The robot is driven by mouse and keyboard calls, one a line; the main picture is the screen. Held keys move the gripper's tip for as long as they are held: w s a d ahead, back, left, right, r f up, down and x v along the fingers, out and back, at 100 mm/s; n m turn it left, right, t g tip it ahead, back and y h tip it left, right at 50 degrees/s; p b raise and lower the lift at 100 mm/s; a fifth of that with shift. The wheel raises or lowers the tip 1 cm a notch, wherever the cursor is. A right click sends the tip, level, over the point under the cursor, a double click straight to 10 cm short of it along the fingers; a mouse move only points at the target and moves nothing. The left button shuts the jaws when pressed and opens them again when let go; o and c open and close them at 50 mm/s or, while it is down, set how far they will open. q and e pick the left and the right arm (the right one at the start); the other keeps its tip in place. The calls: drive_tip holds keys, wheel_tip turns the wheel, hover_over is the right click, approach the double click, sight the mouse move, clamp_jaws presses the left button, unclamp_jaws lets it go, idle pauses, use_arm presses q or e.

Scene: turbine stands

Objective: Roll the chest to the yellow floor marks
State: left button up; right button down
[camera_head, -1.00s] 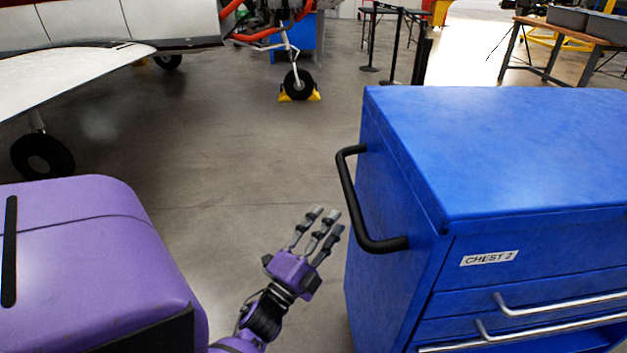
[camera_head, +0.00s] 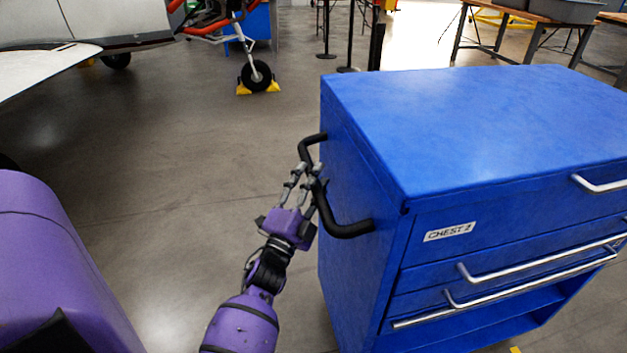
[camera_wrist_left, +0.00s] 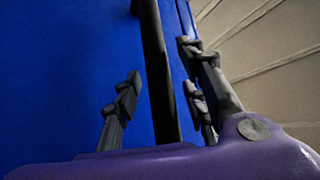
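The blue chest (camera_head: 480,120), labelled CHEST 2, stands upright at the right of the head view. Its black side handle (camera_head: 348,230) sticks out on its left side. My left gripper (camera_head: 308,175) is at this handle. In the left wrist view the black bar (camera_wrist_left: 158,75) runs between the fingers of my left gripper (camera_wrist_left: 162,90), with gaps visible on both sides, so it is open around the bar. A small bit of yellow (camera_head: 515,350) shows on the floor at the bottom edge, by the chest; most of it is cut off. My right gripper is out of view.
An aircraft wing (camera_head: 40,65) and a wheel with yellow chocks (camera_head: 258,78) are at the upper left. Black posts (camera_head: 347,35) and a wooden-topped bench (camera_head: 535,12) stand behind the chest. The grey floor left of the chest is clear.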

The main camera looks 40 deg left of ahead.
use_arm(q)
drive_tip(key=c, duration=0.8)
clamp_jaws()
drive_tip(key=shift+s, duration=0.1)
drive_tip(key=shift+s+a+f, duration=0.15)
drive_tip(key=shift+s+a, duration=0.7)
drive_tip(key=shift+a, duration=0.15)
drive_tip(key=s+a, duration=0.1)
drive_tip(key=s, duration=0.1)
drive_tip(key=s+a, duration=0.1)
drive_tip(key=shift+s+a+r+p, duration=0.3)
drive_tip(key=shift+s+a+r, duration=0.05)
drive_tip(key=shift+s+r, duration=0.05)
drive_tip(key=shift+o, duration=2.3)
unclamp_jaws()
drive_tip(key=shift+w+d, duration=0.1)
drive_tip(key=shift+w, duration=0.1)
drive_tip(key=shift+o, duration=1.4)
drive_tip(key=shift+w+d+f, duration=0.1)
drive_tip(key=shift+w+d, duration=0.05)
drive_tip(key=shift+w, duration=0.1)
drive_tip(key=shift+o, duration=0.3)
drive_tip(key=shift+f, duration=0.1)
drive_tip(key=v, duration=1.2)
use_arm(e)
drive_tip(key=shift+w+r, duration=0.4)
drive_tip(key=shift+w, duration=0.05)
